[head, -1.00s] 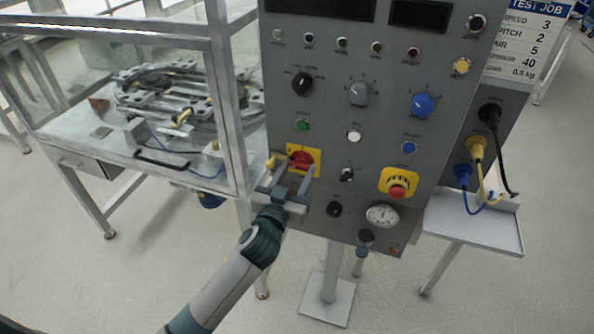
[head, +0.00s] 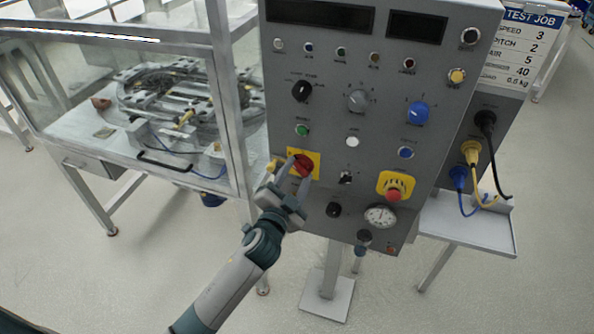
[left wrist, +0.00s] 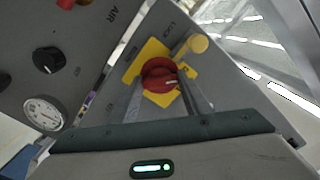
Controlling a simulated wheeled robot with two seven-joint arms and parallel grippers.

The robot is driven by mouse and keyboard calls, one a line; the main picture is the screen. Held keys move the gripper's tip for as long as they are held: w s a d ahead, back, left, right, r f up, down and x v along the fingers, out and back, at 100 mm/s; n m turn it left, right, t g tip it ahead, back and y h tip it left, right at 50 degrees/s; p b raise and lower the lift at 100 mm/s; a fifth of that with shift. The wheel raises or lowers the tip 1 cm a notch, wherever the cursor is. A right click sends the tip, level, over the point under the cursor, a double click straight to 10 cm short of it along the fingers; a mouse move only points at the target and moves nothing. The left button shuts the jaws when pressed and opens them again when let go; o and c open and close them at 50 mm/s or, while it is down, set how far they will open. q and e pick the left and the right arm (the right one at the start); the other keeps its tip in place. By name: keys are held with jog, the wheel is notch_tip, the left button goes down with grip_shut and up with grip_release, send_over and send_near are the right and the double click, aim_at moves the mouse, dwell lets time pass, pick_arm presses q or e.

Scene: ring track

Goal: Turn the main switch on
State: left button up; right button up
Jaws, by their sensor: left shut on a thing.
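The main switch is a red rotary knob (head: 303,165) on a yellow plate (head: 317,158), at the lower left of the grey control panel. My left gripper (head: 292,179) is at the knob, with its two fingers on either side of it, shut on it. In the left wrist view the red knob (left wrist: 158,75) sits between the fingertips, on its yellow plate (left wrist: 153,48). The gripper looks tilted in the head view. My right gripper is not in view.
The grey panel (head: 330,120) carries several knobs and buttons, a red emergency stop (head: 393,194) and a gauge (head: 380,216). A glazed ring-track enclosure (head: 225,90) stands close on the left. A side shelf (head: 470,230) with cables is on the right.

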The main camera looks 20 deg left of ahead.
pick_arm(q)
jog(key=m+p, duration=0.2)
jog(key=m, duration=0.3)
jog(key=shift+r, duration=0.1)
jog(key=m+p, duration=0.1)
jog(key=m, duration=0.2)
jog(key=shift+m, duration=0.7)
jog(key=o, duration=1)
jog(key=shift+o, duration=0.2)
